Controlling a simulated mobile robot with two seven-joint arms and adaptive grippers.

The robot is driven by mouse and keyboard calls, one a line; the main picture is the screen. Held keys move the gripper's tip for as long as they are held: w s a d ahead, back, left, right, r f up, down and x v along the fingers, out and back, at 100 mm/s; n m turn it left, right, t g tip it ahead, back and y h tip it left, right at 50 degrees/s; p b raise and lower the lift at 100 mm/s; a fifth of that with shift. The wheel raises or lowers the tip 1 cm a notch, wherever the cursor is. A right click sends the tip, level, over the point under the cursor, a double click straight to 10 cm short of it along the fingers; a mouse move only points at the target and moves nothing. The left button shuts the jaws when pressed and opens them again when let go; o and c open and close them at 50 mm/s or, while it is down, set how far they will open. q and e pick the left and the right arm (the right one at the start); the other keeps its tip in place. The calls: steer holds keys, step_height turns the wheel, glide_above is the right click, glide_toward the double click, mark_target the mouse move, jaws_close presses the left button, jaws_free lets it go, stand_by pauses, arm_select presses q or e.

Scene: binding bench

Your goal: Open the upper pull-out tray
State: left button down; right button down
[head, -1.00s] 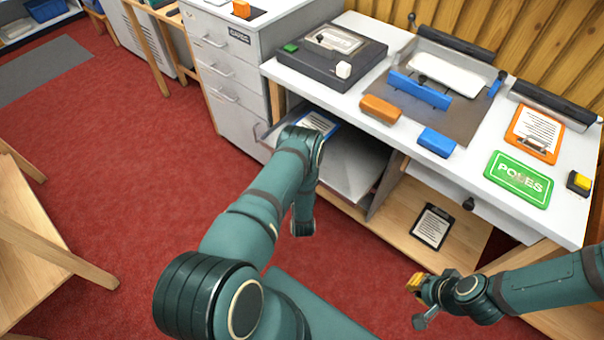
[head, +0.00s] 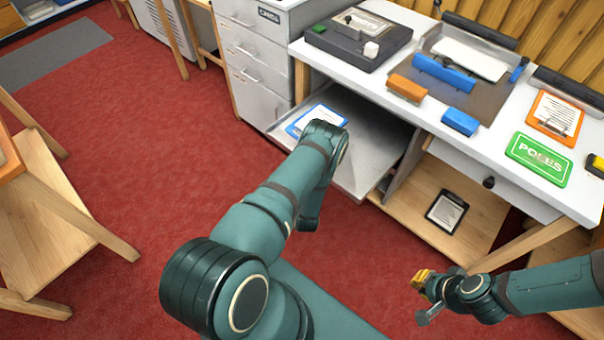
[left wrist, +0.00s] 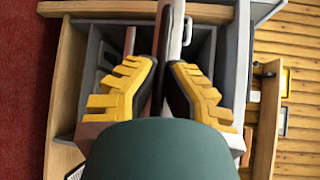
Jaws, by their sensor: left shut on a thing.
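The upper pull-out tray (head: 372,150) is a shallow grey metal tray below the bench top. It sticks out from the bench front, with a blue clipboard (head: 309,120) holding white paper lying in it. My left arm covers part of the tray's front in the head view, and the left fingers are hidden there. In the left wrist view my left gripper (left wrist: 164,80) has its yellow fingers shut on the tray's front edge or handle (left wrist: 170,35), a narrow grey bar. My right gripper (head: 424,296) is apart from the bench at lower right; its finger opening is unclear.
A lower wooden shelf (head: 482,220) holds a dark clipboard (head: 446,211). A grey drawer cabinet (head: 254,72) stands left of the tray. The bench top (head: 395,117) carries a binding machine, blocks and signs. Red floor is clear in front; a wooden stool (head: 45,195) stands left.

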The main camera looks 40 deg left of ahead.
arm_select(q)
steer(key=shift+a+r, duration=0.1)
steer(key=shift+a, duration=0.05)
steer(key=c, duration=1)
jaws_free()
steer(key=shift+s+d, duration=0.15)
steer(key=shift+d, duration=0.05)
steer(key=v, duration=1.1)
steer(key=shift+s+d, duration=0.15)
steer(key=shift+s, duration=0.1)
